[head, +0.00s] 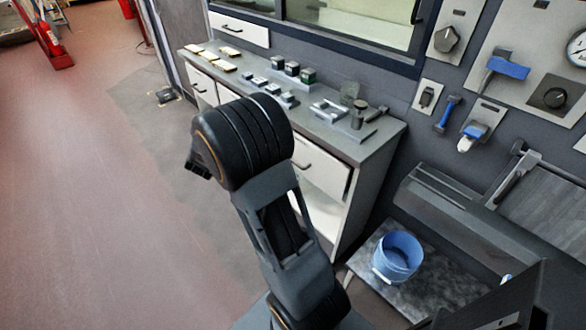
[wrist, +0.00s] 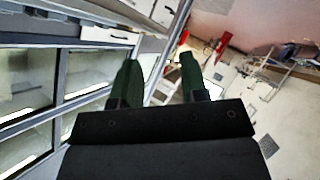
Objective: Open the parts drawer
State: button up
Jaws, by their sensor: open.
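The grey workbench has white drawer fronts with dark bar handles. One drawer (head: 326,173) is at its near right end, above an open shelf space; another drawer (head: 201,87) is at its far left end. I cannot tell which is the parts drawer, or whether either stands slightly open. My gripper (wrist: 158,75) is open in the wrist view, with two dark green fingers apart and nothing between them. White fronts with dark handles (wrist: 108,36) show beyond the fingers, apart from them. In the head view my arm hides the bench's middle front, and the fingers are not visible.
Small blocks and metal parts (head: 292,68) stand on the bench top (head: 340,140). A blue bucket (head: 398,256) stands right of the bench, near a dark machine (head: 455,215). Knobs and blue-handled tools (head: 508,67) are on the wall. The floor (head: 90,190) at left is largely clear.

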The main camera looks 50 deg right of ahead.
jog(key=s+d+f+g+h+b, duration=0.1)
jog(key=s+d+f+g+h, duration=0.3)
jog(key=d+f, duration=0.45)
jog(key=g+h+b, duration=0.2)
jog(key=g+h, duration=0.2)
jog(key=g, duration=0.3)
send_near(293, 160)
jog(key=shift+m, duration=0.4)
jog(key=shift+f+b+x, duration=0.2)
jog(key=shift+x, duration=2.35)
jog(key=shift+f+b+x, duration=0.15)
jog(key=shift+b+x, duration=0.05)
jog(key=shift+x, duration=2.4)
jog(key=shift+a, duration=0.1)
grip_shut()
